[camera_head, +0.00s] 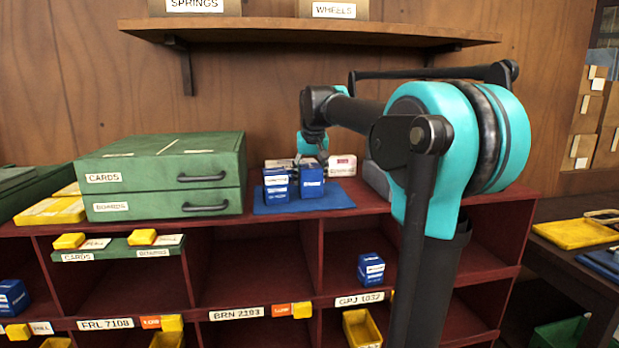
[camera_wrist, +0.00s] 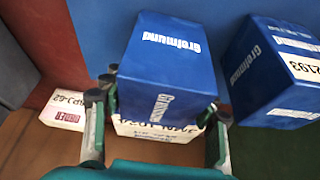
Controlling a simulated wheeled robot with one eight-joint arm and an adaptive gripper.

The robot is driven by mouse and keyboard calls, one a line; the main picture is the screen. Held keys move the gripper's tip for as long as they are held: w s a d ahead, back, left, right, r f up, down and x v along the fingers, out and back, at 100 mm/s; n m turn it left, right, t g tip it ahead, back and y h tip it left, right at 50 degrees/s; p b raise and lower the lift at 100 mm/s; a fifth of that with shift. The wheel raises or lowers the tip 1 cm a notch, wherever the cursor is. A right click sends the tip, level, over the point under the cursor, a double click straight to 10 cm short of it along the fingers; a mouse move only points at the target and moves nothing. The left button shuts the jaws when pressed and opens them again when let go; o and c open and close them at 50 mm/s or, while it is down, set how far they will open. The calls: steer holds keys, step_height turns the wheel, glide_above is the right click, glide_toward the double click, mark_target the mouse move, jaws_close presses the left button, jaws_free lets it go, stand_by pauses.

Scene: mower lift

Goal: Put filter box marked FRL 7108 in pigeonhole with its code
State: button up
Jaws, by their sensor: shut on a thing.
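My gripper (camera_head: 312,150) is shut on a blue box (camera_head: 311,182) at the blue mat on top of the red shelf unit. In the wrist view my gripper (camera_wrist: 158,102) has a finger on each side of this held box (camera_wrist: 165,55). Its white label is partly covered and its code is not readable. I cannot tell whether it touches the mat. A second blue box (camera_head: 275,188) stands just left of it; in the wrist view this box (camera_wrist: 278,65) shows "2193". The FRL 7108 label (camera_head: 106,324) is on the shelf edge at lower left, below an empty-looking pigeonhole (camera_head: 125,285).
Labels BRN 2193 (camera_head: 236,313) and GPJ 1032 (camera_head: 359,299) follow to the right. A blue box (camera_head: 371,269) stands in the pigeonhole above GPJ 1032. Green drawers (camera_head: 160,178) stand on the unit at left. Yellow tabs (camera_head: 142,237) and a wall shelf (camera_head: 310,33) are nearby.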

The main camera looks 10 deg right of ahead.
steer(key=o, duration=0.9)
steer(key=shift+f, duration=0.15)
steer(key=o, duration=0.5)
